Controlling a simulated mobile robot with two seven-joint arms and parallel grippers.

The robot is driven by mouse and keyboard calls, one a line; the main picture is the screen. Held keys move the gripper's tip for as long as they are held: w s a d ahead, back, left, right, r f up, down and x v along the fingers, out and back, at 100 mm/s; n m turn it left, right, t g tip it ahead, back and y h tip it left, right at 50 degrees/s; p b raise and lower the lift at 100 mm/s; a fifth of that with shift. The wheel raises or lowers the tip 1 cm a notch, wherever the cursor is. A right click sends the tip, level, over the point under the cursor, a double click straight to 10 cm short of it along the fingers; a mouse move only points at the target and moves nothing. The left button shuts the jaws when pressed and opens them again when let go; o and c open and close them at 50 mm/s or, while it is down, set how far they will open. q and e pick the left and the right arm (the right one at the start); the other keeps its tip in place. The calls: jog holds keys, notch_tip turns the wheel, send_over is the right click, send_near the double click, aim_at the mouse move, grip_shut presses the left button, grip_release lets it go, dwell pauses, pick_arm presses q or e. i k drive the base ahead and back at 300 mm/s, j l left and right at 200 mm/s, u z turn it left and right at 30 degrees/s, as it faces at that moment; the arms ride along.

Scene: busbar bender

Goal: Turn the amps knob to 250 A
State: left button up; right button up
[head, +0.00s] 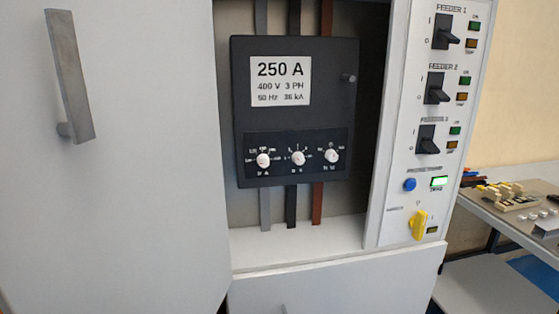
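A dark breaker unit (296,115) is mounted inside the open cabinet, with a white label (280,81) reading 250 A, 400 V, 3 PH. Below the label is a black panel with three small white knobs in a row. The left knob (263,160) has a caption that looks like an A for amps, with a dial scale around it. The middle knob (298,158) and the right knob (331,156) have their own scales. The scale figures and exact pointer directions are too small to read. Neither of my grippers is in view.
A large cabinet door (120,200) with a handle (70,75) fills the left. On the right, a white panel carries the feeder switches (436,88), a blue button (409,185) and a yellow handle (418,224). A table (480,205) with parts stands far right. Space before the knobs looks clear.

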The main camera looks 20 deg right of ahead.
aim_at(263, 160)
jog(key=i+l, duration=0.1)
jog(key=l, duration=0.3)
jog(key=i+l, duration=0.1)
jog(key=l, duration=0.25)
jog(key=i+l, duration=0.15)
jog(key=l, duration=0.25)
jog(key=i+l, duration=0.1)
jog(key=l, duration=0.3)
